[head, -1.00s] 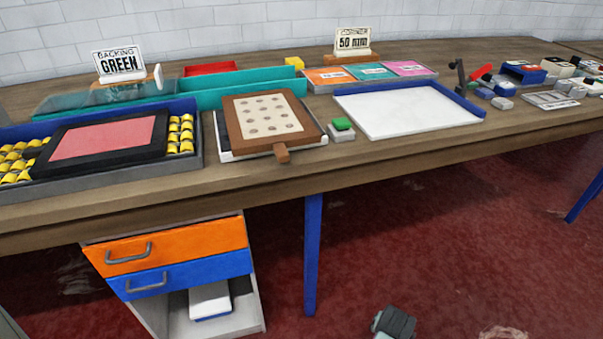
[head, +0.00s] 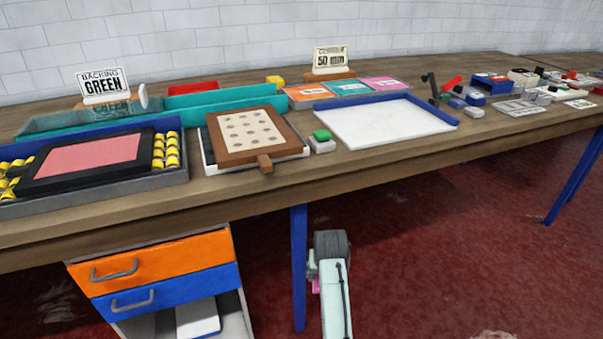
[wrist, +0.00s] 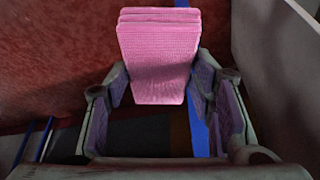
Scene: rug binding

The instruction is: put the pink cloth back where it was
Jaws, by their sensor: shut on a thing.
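The pink cloth (wrist: 158,62) is a folded, ribbed stack between the two fingers of my gripper (wrist: 160,85) in the wrist view. The gripper is shut on it, one finger pad at each side. In the head view a small bit of the pink cloth (head: 316,285) shows beside my arm, below the table's front edge and close to the blue leg. My arm hides most of the gripper there. On the table, a shallow tray holds orange, teal and pink labelled sections; its pink section (head: 385,83) is at the right end.
The wooden table (head: 240,195) overhangs the arm. Its blue leg (head: 299,265) and a drawer cabinet (head: 150,275) stand left of the arm. A framed perforated board (head: 250,133) and white tray (head: 385,122) lie near the table's front. Open red floor (head: 440,240) is to the right.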

